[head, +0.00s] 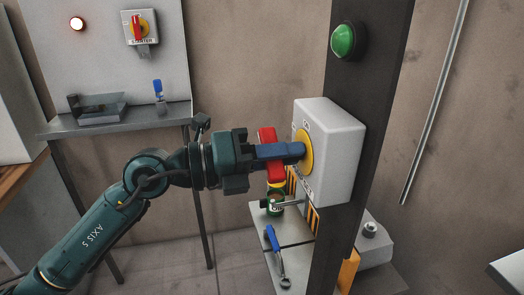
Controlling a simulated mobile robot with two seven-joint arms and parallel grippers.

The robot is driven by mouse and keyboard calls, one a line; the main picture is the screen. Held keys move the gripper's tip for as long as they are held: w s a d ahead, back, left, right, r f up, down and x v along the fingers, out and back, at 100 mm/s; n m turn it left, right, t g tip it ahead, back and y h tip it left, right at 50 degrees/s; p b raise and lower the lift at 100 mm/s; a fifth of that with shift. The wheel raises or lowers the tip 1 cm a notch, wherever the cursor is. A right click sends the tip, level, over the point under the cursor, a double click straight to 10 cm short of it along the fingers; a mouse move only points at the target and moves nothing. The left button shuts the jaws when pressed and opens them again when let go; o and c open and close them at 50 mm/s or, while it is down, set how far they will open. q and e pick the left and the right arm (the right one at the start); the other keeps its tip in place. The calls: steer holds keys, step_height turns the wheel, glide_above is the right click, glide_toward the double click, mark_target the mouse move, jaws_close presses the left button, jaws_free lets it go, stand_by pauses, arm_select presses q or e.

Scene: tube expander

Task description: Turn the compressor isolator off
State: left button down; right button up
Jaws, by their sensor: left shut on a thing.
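The isolator is a pale grey box (340,140) on a dark post, with a yellow disc (308,148) on its left-facing side. "ON" marking shows above the disc; a lower label is partly covered. Its red handle (266,136) shows above and below the blue fingers of my left gripper (290,152). The gripper is shut on this handle, which stands roughly upright. The fingers hide the handle's middle and part of the disc. My right gripper is not in view.
A green button (343,41) sits high on the dark post (372,85).

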arm_select(q)
steer(key=c, duration=1.3)
jaws_free()
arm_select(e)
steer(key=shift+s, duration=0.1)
arm_select(q)
steer(key=shift+a, duration=0.15)
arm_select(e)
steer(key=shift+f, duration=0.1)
arm_select(q)
steer(key=shift+b+v, duration=0.35)
steer(key=shift+v, duration=0.8)
steer(key=shift+s+a, duration=0.15)
steer(key=shift+a, duration=0.25)
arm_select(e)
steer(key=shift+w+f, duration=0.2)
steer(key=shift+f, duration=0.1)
arm_select(q)
steer(key=m, duration=0.7)
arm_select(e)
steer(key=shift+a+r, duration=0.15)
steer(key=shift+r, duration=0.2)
